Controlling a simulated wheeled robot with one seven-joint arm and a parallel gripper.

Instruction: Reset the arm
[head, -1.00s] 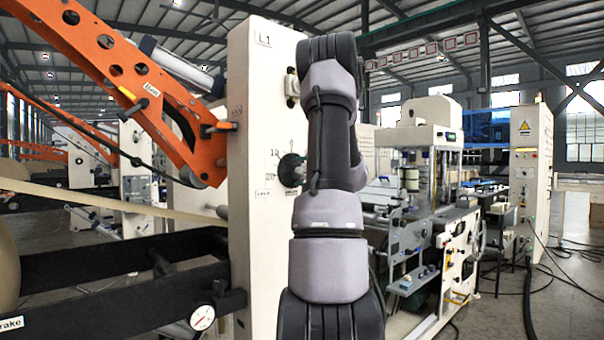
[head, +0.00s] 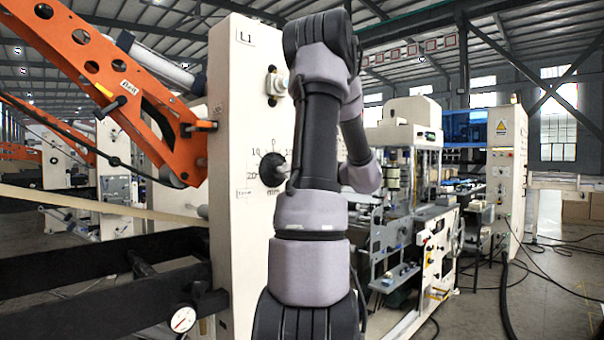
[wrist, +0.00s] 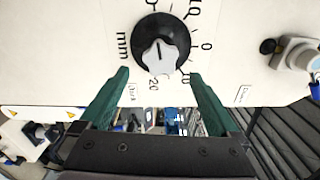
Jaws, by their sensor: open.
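My arm stands in the middle of the head view, in front of a white machine panel (head: 230,120). My gripper is hidden there behind my arm. In the wrist view my gripper (wrist: 158,78) is open, with two green fingers spread and nothing between them. A black dial knob with a grey grip (wrist: 160,48) sits on the white panel just beyond the fingertips. Its scale carries numbers and "mm". The knob also shows beside my arm in the head view (head: 273,170). I cannot tell whether a finger touches it.
An orange machine arm (head: 120,90) slants down to the panel at left. Dark rails (head: 90,280) with a round gauge (head: 183,319) lie low at left. A white and grey machine (head: 400,220) stands at right. Open floor with cables (head: 550,280) lies beyond it.

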